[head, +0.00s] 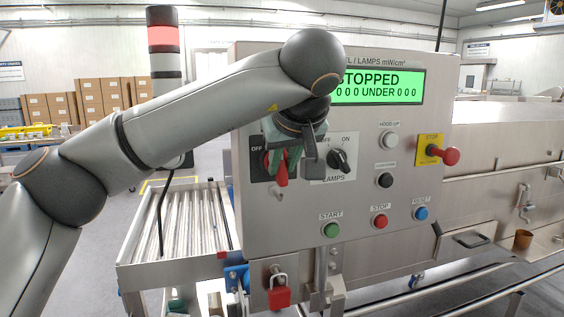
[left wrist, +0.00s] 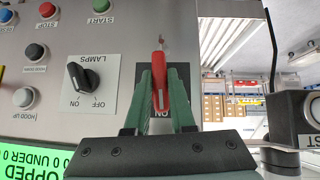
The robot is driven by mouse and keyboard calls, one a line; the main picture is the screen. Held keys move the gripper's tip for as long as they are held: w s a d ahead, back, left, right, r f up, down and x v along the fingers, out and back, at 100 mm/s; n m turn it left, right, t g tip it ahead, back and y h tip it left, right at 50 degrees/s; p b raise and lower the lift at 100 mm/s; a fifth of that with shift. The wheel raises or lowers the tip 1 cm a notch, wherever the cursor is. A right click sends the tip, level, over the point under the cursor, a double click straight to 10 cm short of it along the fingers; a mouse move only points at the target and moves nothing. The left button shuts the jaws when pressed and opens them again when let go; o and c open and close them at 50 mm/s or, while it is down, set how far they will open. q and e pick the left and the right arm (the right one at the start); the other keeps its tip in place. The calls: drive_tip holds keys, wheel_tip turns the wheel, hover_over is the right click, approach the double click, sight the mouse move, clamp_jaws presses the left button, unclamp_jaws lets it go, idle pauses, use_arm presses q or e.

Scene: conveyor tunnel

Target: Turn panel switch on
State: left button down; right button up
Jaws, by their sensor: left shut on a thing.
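The panel switch has a red handle (head: 281,177) on a dark plate at the left of the steel control panel (head: 300,235). An OFF label shows at the plate's upper left. My left gripper (head: 284,158) reaches over it from above and is shut on the red handle. In the left wrist view the handle (left wrist: 160,70) stands between the green fingers of my gripper (left wrist: 162,88). Part of an ON label shows between the fingers. The gripper hides part of the plate. My right gripper is in neither view.
A black LAMPS knob (head: 341,160) sits just right of the switch. START (head: 331,230), STOP (head: 380,221) and RESET (head: 421,214) buttons lie below. A red mushroom button (head: 448,155) juts out at right. The display (head: 380,87) reads STOPPED. A red padlock (head: 279,293) hangs below.

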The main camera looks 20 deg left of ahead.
use_arm(q)
drive_tip(key=shift+y, duration=0.4)
idle(0.3)
drive_tip(key=c, duration=0.8)
unclamp_jaws()
drive_tip(key=shift+o, duration=0.2)
drive_tip(key=v, duration=1.2)
drive_tip(key=shift+d+r, duration=0.15)
drive_tip(key=shift+r, duration=0.15)
